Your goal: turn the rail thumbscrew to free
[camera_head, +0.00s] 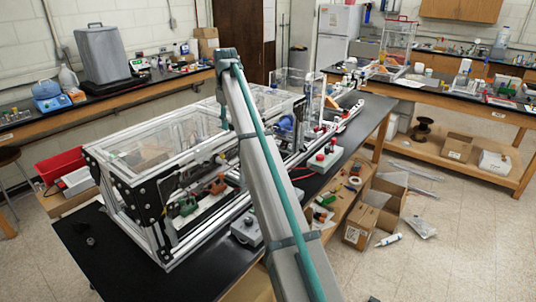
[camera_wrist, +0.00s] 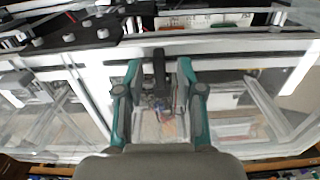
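A dark upright piece with a narrow stem (camera_wrist: 158,70), which looks like the rail thumbscrew, stands at the light extrusion rail (camera_wrist: 90,52) in the wrist view. My gripper (camera_wrist: 158,68) has its two teal fingers apart, one on each side of this dark piece. A gap shows between the piece and each finger, so neither seems to touch it. The piece's turned position cannot be told. In the head view my arm crosses the extrusion frame (camera_head: 125,150), and I cannot make out the thumbscrew or the fingertips clearly there.
Clear panels and dark brackets with round knobs (camera_wrist: 103,33) lie around the rail. The frame stands on a black bench (camera_head: 85,255). A red bin (camera_head: 60,165) is at its left. Cardboard boxes (camera_head: 360,222) lie below at the right. The bench's near left corner is mostly clear.

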